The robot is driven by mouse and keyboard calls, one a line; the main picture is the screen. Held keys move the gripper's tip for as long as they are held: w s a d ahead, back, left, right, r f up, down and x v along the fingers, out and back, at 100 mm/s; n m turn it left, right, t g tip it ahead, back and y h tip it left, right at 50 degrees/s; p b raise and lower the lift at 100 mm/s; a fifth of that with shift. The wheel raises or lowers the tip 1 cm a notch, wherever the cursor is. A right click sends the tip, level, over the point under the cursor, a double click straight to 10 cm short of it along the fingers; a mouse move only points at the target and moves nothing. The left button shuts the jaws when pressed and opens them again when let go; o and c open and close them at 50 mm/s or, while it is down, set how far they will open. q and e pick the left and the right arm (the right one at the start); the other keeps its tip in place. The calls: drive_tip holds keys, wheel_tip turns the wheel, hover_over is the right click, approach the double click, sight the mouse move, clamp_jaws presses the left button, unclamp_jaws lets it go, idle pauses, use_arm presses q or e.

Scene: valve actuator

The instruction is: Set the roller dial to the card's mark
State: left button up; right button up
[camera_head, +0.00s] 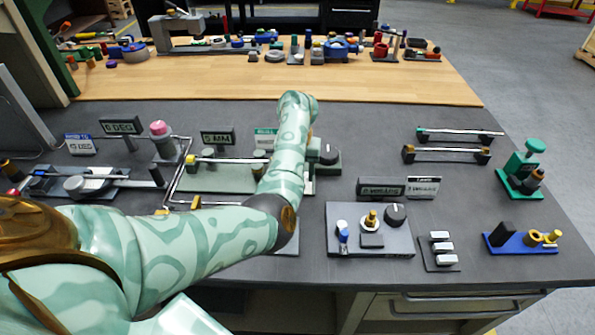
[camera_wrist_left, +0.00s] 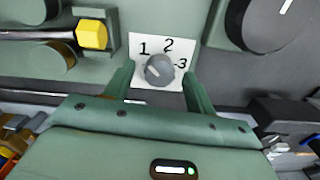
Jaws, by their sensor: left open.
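In the left wrist view, a small round grey dial (camera_wrist_left: 159,70) sits on a white plate (camera_wrist_left: 143,43) marked 1, 2 and 3. Its pointer direction is too blurred to tell. My left gripper (camera_wrist_left: 160,88) is open, with one green finger on each side of the dial; I cannot tell whether they touch it. In the head view my left arm hides the gripper and the dial. A card with a green header (camera_head: 265,138) stands partly behind the arm, its text unreadable. My right gripper is not in view.
A larger dark knob (camera_wrist_left: 262,18) lies right of the dial; it also shows in the head view (camera_head: 328,156). A yellow-ended rod (camera_wrist_left: 92,34) lies left. A grey panel (camera_head: 342,225) with a black knob stands front right. The tabletop (camera_head: 370,140) right of the arm has free room.

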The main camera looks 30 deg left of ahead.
use_arm(q)
wheel_tip(320, 180, up, 16)
drive_tip(key=p, duration=0.6)
drive_tip(key=shift+f, duration=0.15)
